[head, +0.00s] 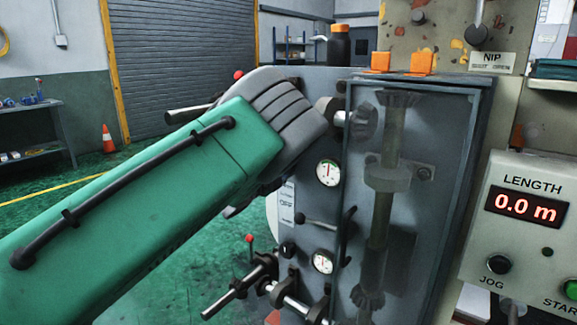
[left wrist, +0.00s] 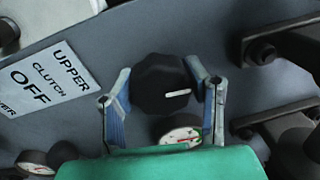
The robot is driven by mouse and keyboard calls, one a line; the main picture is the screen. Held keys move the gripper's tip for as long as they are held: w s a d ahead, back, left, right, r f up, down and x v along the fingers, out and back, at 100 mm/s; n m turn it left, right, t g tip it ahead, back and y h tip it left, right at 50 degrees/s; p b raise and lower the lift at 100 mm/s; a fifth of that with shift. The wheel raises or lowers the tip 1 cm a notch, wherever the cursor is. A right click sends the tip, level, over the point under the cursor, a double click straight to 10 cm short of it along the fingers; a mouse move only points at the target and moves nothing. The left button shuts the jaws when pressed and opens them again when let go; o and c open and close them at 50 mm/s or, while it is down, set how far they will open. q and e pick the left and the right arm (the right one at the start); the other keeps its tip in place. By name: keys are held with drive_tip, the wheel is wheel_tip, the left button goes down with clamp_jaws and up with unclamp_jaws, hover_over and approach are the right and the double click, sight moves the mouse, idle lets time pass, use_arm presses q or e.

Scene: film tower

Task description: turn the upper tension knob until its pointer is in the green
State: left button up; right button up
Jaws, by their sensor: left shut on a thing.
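The upper tension knob (left wrist: 162,84) is black and lobed with a white mark, in the middle of the left wrist view. My left gripper (left wrist: 162,88) is shut on it, one blue-padded finger on each side. In the head view my green left arm hides both knob and fingers. The upper gauge (head: 328,172) has a white face with a red needle and some green. In the left wrist view this gauge (left wrist: 180,132) is partly covered by my gripper's green body; I cannot tell whether its needle is in the green. My right gripper is not in view.
A lower gauge (head: 322,262) and black handles (head: 238,290) sit below. A clear guard (head: 400,180) covers rollers at right. A length display (head: 522,207) reads 0.0 m. An "UPPER CLUTCH OFF" label (left wrist: 48,80) is left of the knob in the wrist view.

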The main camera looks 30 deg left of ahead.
use_arm(q)
drive_tip(key=o, duration=1.2)
drive_tip(key=shift+s+f, duration=0.15)
drive_tip(key=shift+f, duration=0.35)
drive_tip(key=shift+r, duration=0.15)
drive_tip(key=shift+r, duration=0.1)
drive_tip(key=s+a+f, duration=0.1)
drive_tip(key=s, duration=1)
drive_tip(key=shift+s, duration=0.35)
drive_tip(key=shift+f, duration=0.1)
